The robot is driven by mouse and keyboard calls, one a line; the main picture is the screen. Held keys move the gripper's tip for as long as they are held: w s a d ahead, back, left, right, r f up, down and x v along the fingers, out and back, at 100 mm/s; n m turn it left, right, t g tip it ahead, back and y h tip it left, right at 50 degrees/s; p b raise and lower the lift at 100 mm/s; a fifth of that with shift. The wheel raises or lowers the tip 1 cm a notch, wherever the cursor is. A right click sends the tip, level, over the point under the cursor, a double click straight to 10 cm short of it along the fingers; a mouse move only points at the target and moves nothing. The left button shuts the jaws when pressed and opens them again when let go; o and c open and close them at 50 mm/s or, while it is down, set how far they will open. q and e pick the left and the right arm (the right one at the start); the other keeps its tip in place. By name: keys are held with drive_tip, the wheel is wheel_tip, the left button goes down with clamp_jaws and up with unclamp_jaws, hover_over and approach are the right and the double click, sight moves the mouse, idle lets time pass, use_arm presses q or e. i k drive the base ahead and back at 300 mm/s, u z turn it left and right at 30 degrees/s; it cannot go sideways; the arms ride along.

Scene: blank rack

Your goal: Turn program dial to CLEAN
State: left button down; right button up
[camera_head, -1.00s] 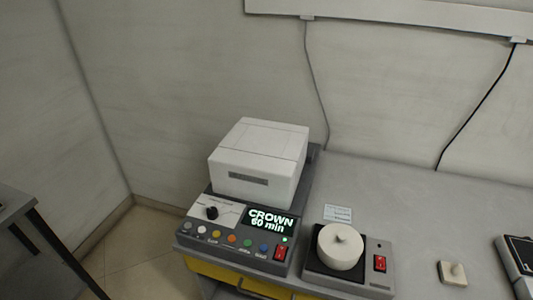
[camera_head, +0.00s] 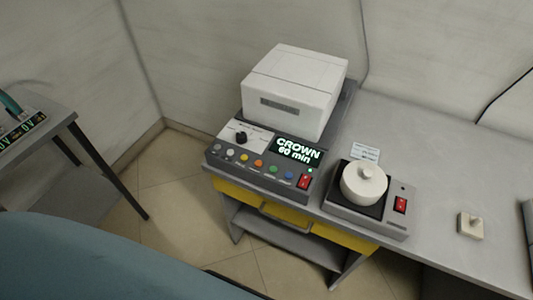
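The program dial (camera_head: 241,138) is a small black knob on the pale upper left part of a grey control panel (camera_head: 222,164). The panel belongs to a machine with a white box-shaped top (camera_head: 293,88). The lit display (camera_head: 298,151) beside the dial reads "CROWN 60 min". The small print around the dial is too small to read, so I cannot tell its pointer's setting from the labels. A row of coloured buttons (camera_head: 258,165) and a red switch (camera_head: 304,181) lie below. Neither gripper is in view.
A white lidded pot (camera_head: 364,184) stands on a unit with a red switch (camera_head: 400,205) to the right. A small beige block (camera_head: 470,225) lies further right on the grey bench (camera_head: 440,165). A separate table (camera_head: 62,118) stands left, with open floor between.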

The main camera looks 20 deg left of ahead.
sight(241, 138)
drive_tip(key=u, duration=0.3)
drive_tip(key=k, duration=0.5)
drive_tip(key=u, duration=1.45)
drive_tip(key=i, duration=0.75)
drive_tip(key=z, duration=0.15)
